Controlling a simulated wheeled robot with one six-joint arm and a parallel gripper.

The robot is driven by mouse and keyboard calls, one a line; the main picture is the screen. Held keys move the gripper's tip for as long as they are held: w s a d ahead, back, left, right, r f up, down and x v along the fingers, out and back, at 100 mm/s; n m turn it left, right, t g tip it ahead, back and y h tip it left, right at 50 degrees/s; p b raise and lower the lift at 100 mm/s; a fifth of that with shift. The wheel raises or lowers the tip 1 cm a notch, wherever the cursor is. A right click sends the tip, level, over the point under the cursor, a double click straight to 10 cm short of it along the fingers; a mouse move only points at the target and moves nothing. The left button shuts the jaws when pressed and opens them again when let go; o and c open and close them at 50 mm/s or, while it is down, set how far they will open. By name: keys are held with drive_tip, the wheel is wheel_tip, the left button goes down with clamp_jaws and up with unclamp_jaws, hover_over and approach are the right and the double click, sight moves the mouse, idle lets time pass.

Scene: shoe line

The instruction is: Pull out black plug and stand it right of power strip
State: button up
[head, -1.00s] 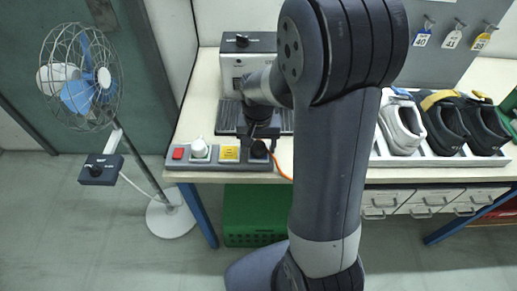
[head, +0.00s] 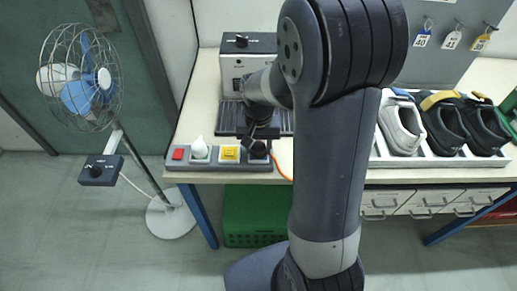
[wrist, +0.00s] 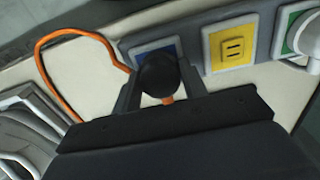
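The grey power strip (head: 240,164) lies along the front edge of the bench. The round black plug (head: 258,149) is at its right-end blue socket (wrist: 143,53). In the wrist view the plug (wrist: 157,75) covers the lower part of that socket, and an orange cord shows below it. My gripper (wrist: 158,80) has one finger on each side of the plug, close to it. Whether the fingers press on it cannot be told. The plug's prongs are hidden.
A yellow socket (head: 230,153) is empty, and a white plug (head: 199,149) sits in the green one. A red switch (head: 178,154) is at the left end. Bare bench lies right of the strip, crossed by the orange cable (wrist: 47,70). Shoes (head: 402,126) stand further right.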

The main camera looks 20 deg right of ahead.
sight(258, 144)
drive_tip(key=c, duration=0.8)
drive_tip(key=shift+r, duration=0.2)
drive_tip(key=shift+r+p, duration=2.45)
drive_tip(key=shift+r, duration=0.4)
